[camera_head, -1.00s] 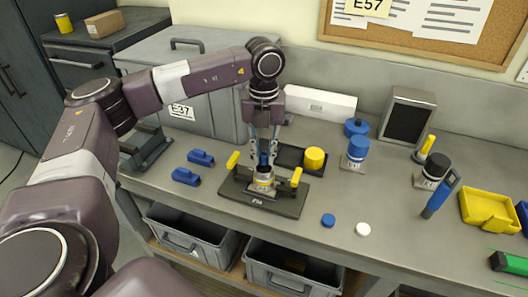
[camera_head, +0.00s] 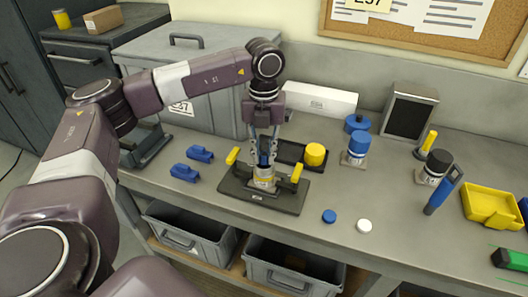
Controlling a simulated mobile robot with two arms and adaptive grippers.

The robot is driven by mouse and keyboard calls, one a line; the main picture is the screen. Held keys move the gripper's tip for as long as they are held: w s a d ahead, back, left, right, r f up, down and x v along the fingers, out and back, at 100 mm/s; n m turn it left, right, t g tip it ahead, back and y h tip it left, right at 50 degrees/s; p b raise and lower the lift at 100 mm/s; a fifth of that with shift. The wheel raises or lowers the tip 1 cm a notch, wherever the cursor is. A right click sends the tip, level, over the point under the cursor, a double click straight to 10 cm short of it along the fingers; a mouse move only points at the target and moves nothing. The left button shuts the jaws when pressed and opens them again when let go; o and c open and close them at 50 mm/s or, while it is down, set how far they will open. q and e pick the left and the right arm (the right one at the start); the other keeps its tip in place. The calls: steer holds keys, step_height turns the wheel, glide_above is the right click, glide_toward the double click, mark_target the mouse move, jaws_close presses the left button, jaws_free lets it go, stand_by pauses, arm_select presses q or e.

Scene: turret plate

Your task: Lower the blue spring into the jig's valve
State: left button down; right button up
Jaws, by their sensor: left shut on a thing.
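The jig (camera_head: 262,198) is a dark plate on the bench with two yellow clamp handles, one on each side. The valve (camera_head: 264,180) is a pale metal body with a yellowish band, upright at its middle. My left gripper (camera_head: 265,160) points down right above the valve, shut on the blue spring (camera_head: 264,158). Only a little of the spring shows between the fingers. Its lower end is at the valve's top; I cannot tell how far inside it is. My right gripper is not in view.
A dark tray with a yellow cylinder (camera_head: 315,154) stands close behind the jig. Two blue clamps (camera_head: 186,173) lie to the left. A blue cap (camera_head: 329,216) and a white cap (camera_head: 364,226) lie to the right. A blue-topped bottle (camera_head: 357,147) stands behind them.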

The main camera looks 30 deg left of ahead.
arm_select(q)
steer(key=shift+f, duration=0.1)
stand_by(0.3)
steer(key=shift+s+f+b, duration=0.1)
steer(key=shift+f+b, duration=0.2)
steer(key=shift+b, duration=0.05)
steer(key=shift+s+d+f, duration=0.15)
steer(key=shift+f, duration=0.05)
stand_by(0.5)
steer(key=c, duration=1.7)
jaws_free()
steer(key=shift+c, duration=0.2)
steer(key=shift+r, duration=0.1)
steer(key=shift+r, duration=0.25)
step_height(320, 180, up, 12)
